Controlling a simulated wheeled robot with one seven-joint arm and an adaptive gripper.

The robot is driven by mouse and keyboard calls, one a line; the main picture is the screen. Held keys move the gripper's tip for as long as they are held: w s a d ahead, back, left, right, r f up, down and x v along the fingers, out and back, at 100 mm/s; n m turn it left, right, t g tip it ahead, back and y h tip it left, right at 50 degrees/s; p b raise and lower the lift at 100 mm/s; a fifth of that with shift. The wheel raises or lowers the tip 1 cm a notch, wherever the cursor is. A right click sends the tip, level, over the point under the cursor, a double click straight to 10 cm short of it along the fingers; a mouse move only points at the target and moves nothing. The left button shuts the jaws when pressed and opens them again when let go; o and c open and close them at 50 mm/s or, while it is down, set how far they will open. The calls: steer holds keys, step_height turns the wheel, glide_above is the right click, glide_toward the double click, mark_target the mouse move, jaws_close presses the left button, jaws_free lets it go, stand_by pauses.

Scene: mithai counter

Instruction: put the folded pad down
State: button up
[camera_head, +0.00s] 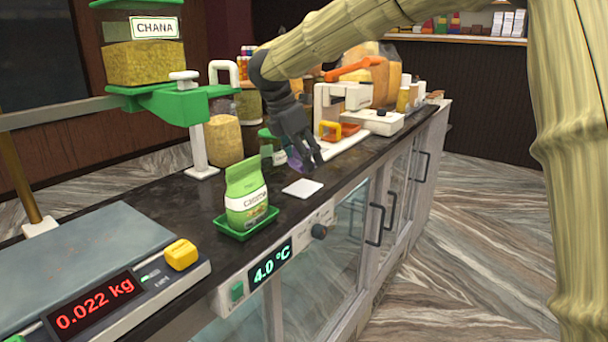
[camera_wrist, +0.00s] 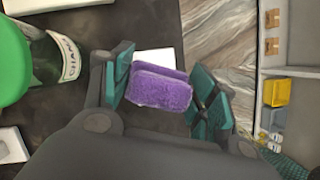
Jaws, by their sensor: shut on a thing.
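The folded pad (camera_wrist: 160,90) is purple and fuzzy. In the wrist view it sits between the two teal-lined fingers of my gripper (camera_wrist: 165,95), which is shut on it. In the head view my dark gripper (camera_head: 303,160) points down over the dark counter, and only a sliver of the purple pad (camera_head: 294,160) shows beside the fingers. A flat white square (camera_head: 302,188) lies on the counter just in front of and below the gripper. Part of it shows beyond the pad in the wrist view (camera_wrist: 155,56). The pad's exact height above the counter is unclear.
A green tray (camera_head: 262,228) holding a green-and-white packet stands left of the white square. A jar with a green lid (camera_head: 272,148) stands close behind the gripper. A white device (camera_head: 345,105) is to the right. A scale (camera_head: 120,300) reads 0.022 kg at the front left.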

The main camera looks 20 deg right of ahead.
mark_target(305, 187)
steer(key=shift+f, duration=0.5)
steer(key=shift+s+d+f+p, duration=0.1)
steer(key=shift+s+f+p, duration=0.15)
steer(key=shift+f, duration=0.35)
steer(key=f, duration=0.3)
steer(key=shift+w+p, duration=0.2)
steer(key=shift+p, duration=0.2)
steer(key=shift+r, duration=0.1)
steer(key=shift+s, duration=0.1)
steer(key=o, duration=1.1)
steer(key=b+v, duration=0.2)
steer(key=v, duration=1)
steer(key=shift+b, duration=0.4)
